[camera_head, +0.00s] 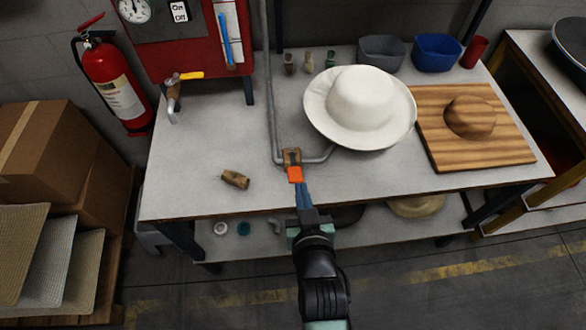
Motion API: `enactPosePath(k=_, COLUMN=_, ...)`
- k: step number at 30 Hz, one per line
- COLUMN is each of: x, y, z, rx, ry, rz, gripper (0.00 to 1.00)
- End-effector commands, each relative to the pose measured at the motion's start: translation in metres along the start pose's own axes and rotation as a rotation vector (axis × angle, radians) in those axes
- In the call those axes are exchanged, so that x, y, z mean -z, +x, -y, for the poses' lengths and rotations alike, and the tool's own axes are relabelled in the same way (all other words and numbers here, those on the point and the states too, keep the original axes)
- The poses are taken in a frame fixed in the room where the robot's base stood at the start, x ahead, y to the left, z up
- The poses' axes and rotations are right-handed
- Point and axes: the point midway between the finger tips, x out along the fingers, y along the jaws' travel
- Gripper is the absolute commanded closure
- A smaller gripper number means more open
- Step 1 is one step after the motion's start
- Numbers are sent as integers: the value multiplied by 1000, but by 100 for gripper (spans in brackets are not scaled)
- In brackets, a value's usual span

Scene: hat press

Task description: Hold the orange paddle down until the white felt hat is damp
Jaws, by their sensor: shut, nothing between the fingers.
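The white felt hat (361,97) sits brim down toward the back middle of the table, tilted slightly in view. The orange paddle (295,174) sticks out from a brown valve block (291,157) on a grey pipe, left of and in front of the hat. My gripper (298,186) is shut and empty, its blue fingers pointing at the paddle from the table's front side. The fingertips are at or just by the paddle's near edge; I cannot tell whether they touch it. No steam or dampness shows on the hat.
A wooden board (500,146) with a brown hat form stands right of the hat. A small brown cylinder (235,179) lies left of my gripper. A red machine (210,35) with a yellow-handled tap stands at the back left. The front left tabletop is mostly clear.

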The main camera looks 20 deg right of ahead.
Motion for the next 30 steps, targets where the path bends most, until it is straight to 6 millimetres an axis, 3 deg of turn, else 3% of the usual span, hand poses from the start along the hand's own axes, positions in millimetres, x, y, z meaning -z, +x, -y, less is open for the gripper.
enactPosePath(k=11, x=1, y=8, z=0, rx=0, ry=0, rz=-2, gripper=100)
enactPosePath(k=29, x=1, y=101, z=0, rx=0, ry=0, rz=-2, gripper=100)
enactPosePath(k=30, x=-6, y=104, z=0, rx=1, ry=1, rz=3, gripper=100)
